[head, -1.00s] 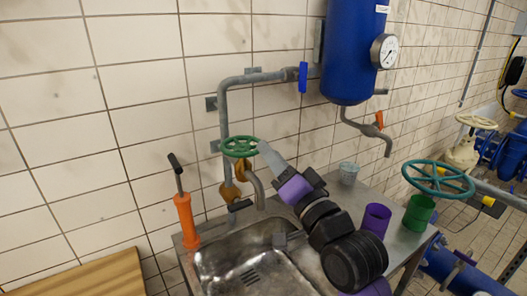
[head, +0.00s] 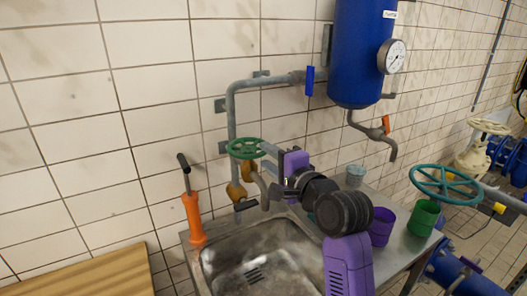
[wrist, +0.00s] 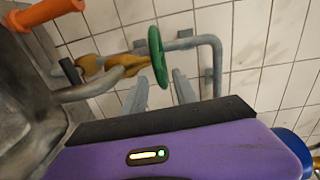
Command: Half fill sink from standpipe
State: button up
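The standpipe is a grey pipe (head: 231,125) on the tiled wall with brass fittings and a green handwheel (head: 246,148). Its grey spout (head: 262,187) bends down over the back of the steel sink (head: 213,266). The drain slots show in the basin; I see no clear stream from the spout. My gripper (head: 270,168) is just right of the green handwheel, partly hidden by my wrist. In the wrist view my gripper (wrist: 160,88) has its two fingers apart, with the handwheel (wrist: 157,55) edge-on in line with the gap. I cannot tell whether they touch.
An orange hand pump (head: 193,217) stands at the sink's left. A purple cup (head: 381,227), a green cup (head: 424,217) and a grey cup (head: 355,176) stand on the right counter. A blue tank (head: 360,50) with a gauge hangs above. A teal wheel (head: 444,184) is at right.

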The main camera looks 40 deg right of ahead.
aim_at(249, 148)
jog(key=shift+x, duration=1.3)
grip_shut()
jog(key=shift+d+y+p, duration=0.15)
jog(key=shift+y+p, duration=0.15)
jog(key=shift+p, duration=0.05)
jog(key=shift+w+d+r+n+t+y+p, duration=0.15)
jog(key=shift+d+n+y+p, duration=0.15)
jog(key=shift+n+y, duration=0.4)
jog(key=shift+s+d+f+n+t+y+p, duration=0.15)
jog(key=shift+d+n+y+p, duration=0.15)
jog(key=shift+n+y, duration=0.35)
jog(key=y, duration=0.1)
jog(key=n+y, duration=0.1)
jog(key=y, duration=0.1)
jog(key=d+n+y, duration=0.1)
jog(key=shift+w+n+y+p, duration=0.25)
jog(key=shift+w+p, duration=0.05)
jog(key=shift+w, duration=0.05)
jog(key=shift+w+d+n+g+y, duration=0.1)
jog(key=shift+w+n+g+y, duration=0.2)
jog(key=shift+n+y, duration=0.5)
jog(key=shift+w+d+n+g+y, duration=0.15)
jog(key=shift+n+g+y, duration=0.3)
jog(key=shift+y, duration=0.65)
